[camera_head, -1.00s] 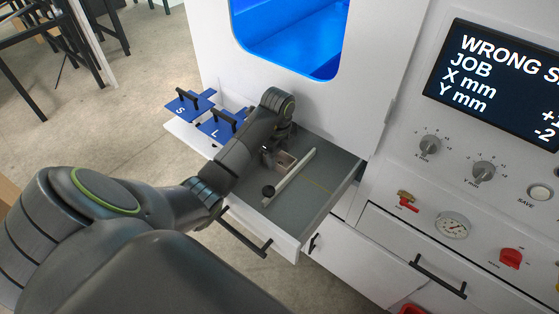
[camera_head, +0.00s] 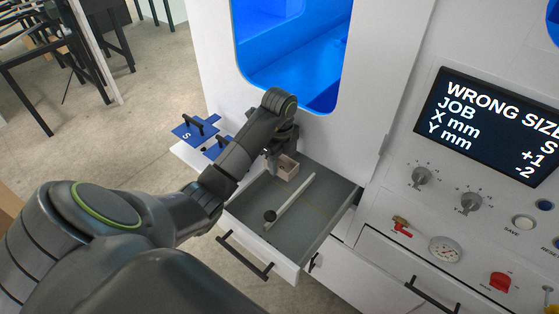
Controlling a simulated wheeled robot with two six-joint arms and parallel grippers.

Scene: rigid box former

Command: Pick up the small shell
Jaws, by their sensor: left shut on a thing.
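The small shell (camera_head: 287,168) is a little pale, open-topped box with a dark mark on its side, seen over the back part of the open grey drawer (camera_head: 252,208). My left gripper (camera_head: 274,164) reaches down from the left and is shut on the shell's left side. The fingertips are partly hidden by my wrist and the shell. The shell looks roughly level and seems raised above the drawer floor, but the gap is hard to judge. My right gripper is out of view.
Blue plates with black handles, one marked S (camera_head: 190,133), sit on a white shelf at left. Behind is a white cabinet with a blue-lit opening (camera_head: 300,60). A screen (camera_head: 490,125) reads "WRONG SIZE".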

